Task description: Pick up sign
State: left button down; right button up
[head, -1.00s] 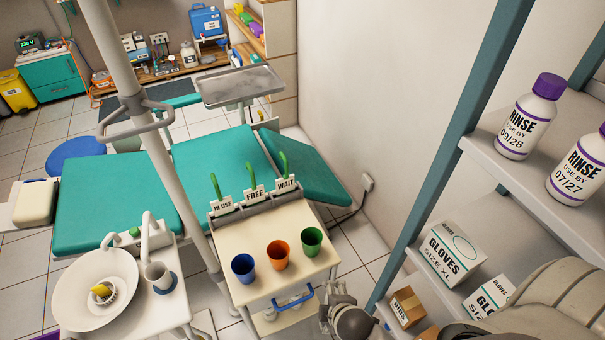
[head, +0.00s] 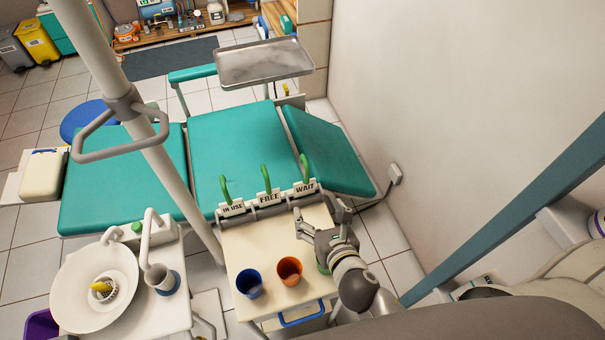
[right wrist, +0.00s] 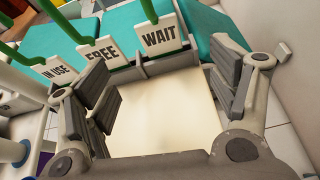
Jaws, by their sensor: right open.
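Three white signs with green hooked handles stand in a row in a grey rack (head: 266,212) at the back edge of a cream cart. They read IN USE (head: 232,208), FREE (head: 269,197) and WAIT (head: 304,188). In the right wrist view, the WAIT sign (right wrist: 159,38) is ahead near the middle, with FREE (right wrist: 101,53) and IN USE (right wrist: 60,69) to its left. My right gripper (head: 322,219) is open and empty above the cart's right side, short of the signs. Its spread fingers show in the right wrist view (right wrist: 165,95). My left gripper is out of view.
The cart top (head: 250,252) carries a blue cup (head: 249,283) and an orange cup (head: 289,271); a green cup (head: 322,268) is mostly hidden by my right gripper. A teal dental chair (head: 235,150) lies behind the signs. A pole (head: 170,165) stands left, a shelf post (head: 500,215) right.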

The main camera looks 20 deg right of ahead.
aim_at(305, 186)
jog(key=shift+n, duration=0.6)
jog(key=x, duration=0.6)
jog(key=shift+w+a+r+p, duration=0.2)
jog(key=shift+w+r+p, duration=0.1)
jog(key=shift+w+p, duration=0.1)
jog(key=x, duration=0.3)
jog(key=shift+w+d, duration=0.1)
jog(key=shift+d, duration=0.1)
jog(key=shift+w+f, duration=0.25)
jog(key=shift+w, duration=0.35)
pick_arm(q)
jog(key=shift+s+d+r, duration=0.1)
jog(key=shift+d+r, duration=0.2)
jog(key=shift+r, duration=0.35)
pick_arm(e)
jog(key=c, duration=1.1)
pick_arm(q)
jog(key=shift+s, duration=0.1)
